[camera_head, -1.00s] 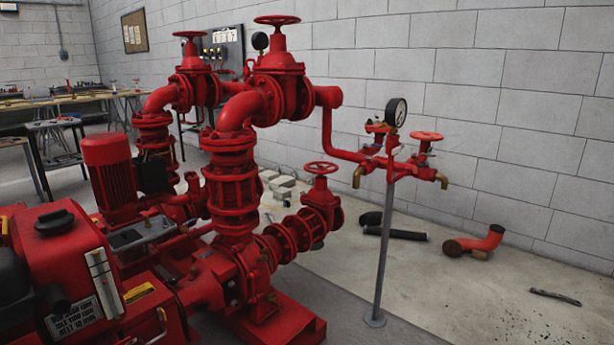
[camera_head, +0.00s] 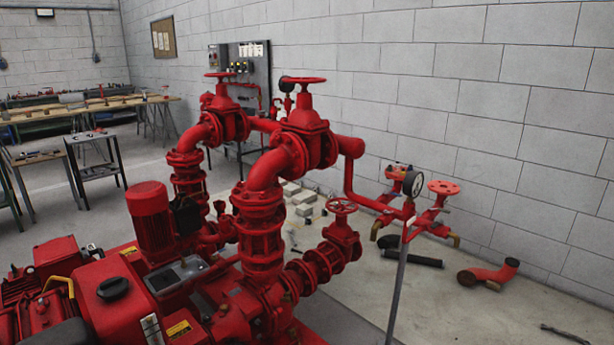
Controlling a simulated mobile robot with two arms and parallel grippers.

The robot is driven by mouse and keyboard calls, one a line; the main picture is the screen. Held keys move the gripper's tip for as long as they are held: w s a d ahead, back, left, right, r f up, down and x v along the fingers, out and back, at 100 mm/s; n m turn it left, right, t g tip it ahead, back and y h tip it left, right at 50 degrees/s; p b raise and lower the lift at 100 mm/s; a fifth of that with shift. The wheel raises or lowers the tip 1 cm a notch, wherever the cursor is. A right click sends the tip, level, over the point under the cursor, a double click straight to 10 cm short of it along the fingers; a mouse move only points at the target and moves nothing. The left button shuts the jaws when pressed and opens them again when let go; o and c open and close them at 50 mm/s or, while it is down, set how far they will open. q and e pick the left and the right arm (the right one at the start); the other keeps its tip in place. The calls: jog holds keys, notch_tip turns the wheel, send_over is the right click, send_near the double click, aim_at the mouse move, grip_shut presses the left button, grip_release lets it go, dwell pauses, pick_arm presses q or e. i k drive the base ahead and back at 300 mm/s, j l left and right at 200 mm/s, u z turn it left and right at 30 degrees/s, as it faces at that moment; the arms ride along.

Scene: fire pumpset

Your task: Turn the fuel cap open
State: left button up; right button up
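The fuel cap (camera_head: 113,288) is a black round knob on top of the red fuel tank (camera_head: 118,309) at the lower left of the head view. It sits flat on the tank's top face. Neither of my grippers shows in the view, and nothing is touching the cap.
The red pump pipework (camera_head: 262,225) with handwheels stands right of the tank. A red motor (camera_head: 152,218) stands behind the tank. A gauge stand (camera_head: 400,265) rises at the right. Workbenches (camera_head: 85,110) line the back left, with open floor before them.

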aim_at(111, 289)
jog(key=u, duration=1.3)
jog(key=i+l+u, duration=0.35)
jog(key=i+l, duration=0.25)
jog(key=i+l+u, duration=0.35)
jog(key=i+l, duration=0.35)
jog(key=l, duration=0.1)
